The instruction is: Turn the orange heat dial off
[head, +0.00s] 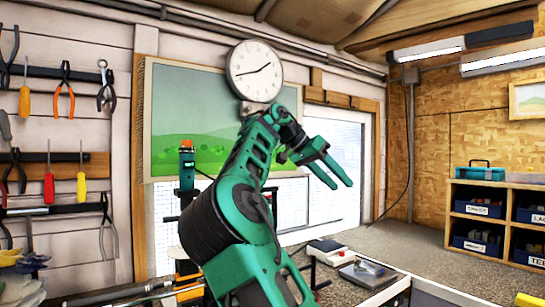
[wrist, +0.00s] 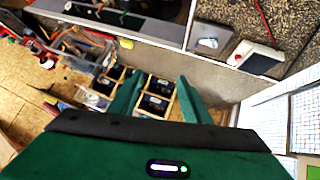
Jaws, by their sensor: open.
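My gripper (head: 341,184) is open and empty, raised in front of the window in the head view. Its two green fingers also show in the wrist view (wrist: 160,78), apart, with nothing between them. I cannot make out an orange heat dial for certain in either view. A small orange part (head: 186,144) tops a dark and green upright device left of my arm; I cannot tell whether it is a dial. My gripper is well away from it, to the right.
Shelves with labelled bins (head: 480,210) stand at the right. Tools (head: 65,90) hang on the left wall. The air around my gripper is free.

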